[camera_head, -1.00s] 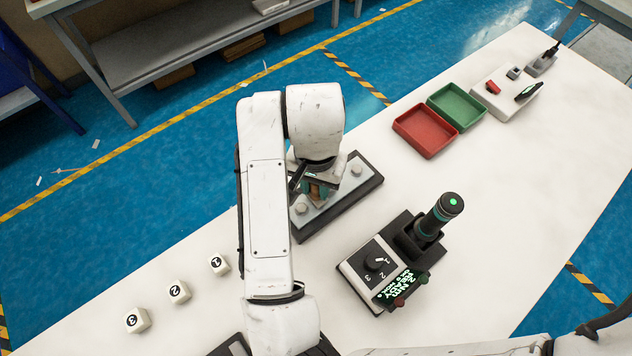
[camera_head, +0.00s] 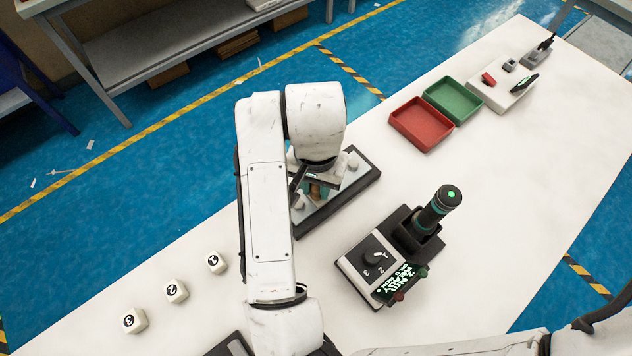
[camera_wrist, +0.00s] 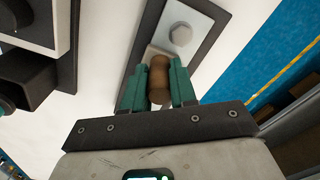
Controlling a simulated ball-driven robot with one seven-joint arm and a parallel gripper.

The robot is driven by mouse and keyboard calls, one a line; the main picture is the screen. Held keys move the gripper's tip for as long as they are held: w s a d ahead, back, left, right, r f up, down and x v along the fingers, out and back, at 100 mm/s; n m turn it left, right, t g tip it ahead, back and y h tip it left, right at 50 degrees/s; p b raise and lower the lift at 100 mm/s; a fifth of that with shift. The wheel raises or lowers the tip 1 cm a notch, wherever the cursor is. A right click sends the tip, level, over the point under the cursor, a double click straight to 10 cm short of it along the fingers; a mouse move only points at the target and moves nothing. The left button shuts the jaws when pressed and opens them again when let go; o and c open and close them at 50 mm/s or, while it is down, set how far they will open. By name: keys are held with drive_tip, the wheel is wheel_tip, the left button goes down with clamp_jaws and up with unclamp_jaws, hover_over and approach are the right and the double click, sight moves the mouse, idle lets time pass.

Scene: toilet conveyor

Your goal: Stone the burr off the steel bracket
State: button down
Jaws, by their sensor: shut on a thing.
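My gripper (camera_wrist: 158,92) has its teal fingers shut on a brown cylindrical piece, like a wooden handle (camera_wrist: 159,79). The brown piece also shows small under my wrist in the head view (camera_head: 315,191). It is over the pale steel plate with round bolt heads, which I take to be the bracket (camera_head: 334,190), set in a dark rectangular fixture (camera_head: 370,176). One bolt head (camera_wrist: 181,34) shows beyond the fingers in the wrist view. The lower end of the held piece is hidden, so I cannot tell whether it touches the plate. No burr can be made out.
A dial unit with lit screen (camera_head: 375,258) holds a dark cylinder with a green light (camera_head: 439,207). Red (camera_head: 421,123) and green (camera_head: 453,99) trays lie farther back. Numbered white cubes (camera_head: 176,290) stand at left. The right part of the white bench is clear.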

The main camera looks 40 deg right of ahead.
drive_tip(key=shift+w+f, duration=0.2)
drive_tip(key=shift+w, duration=1.1)
drive_tip(key=shift+s+r, duration=0.15)
drive_tip(key=shift+s, duration=1.35)
drive_tip(key=shift+w, duration=0.8)
drive_tip(key=shift+w, duration=0.1)
drive_tip(key=shift+w, duration=0.6)
drive_tip(key=shift+s, duration=1.5)
drive_tip(key=shift+w, duration=1.5)
drive_tip(key=shift+s+f, duration=0.15)
drive_tip(key=shift+f, duration=0.05)
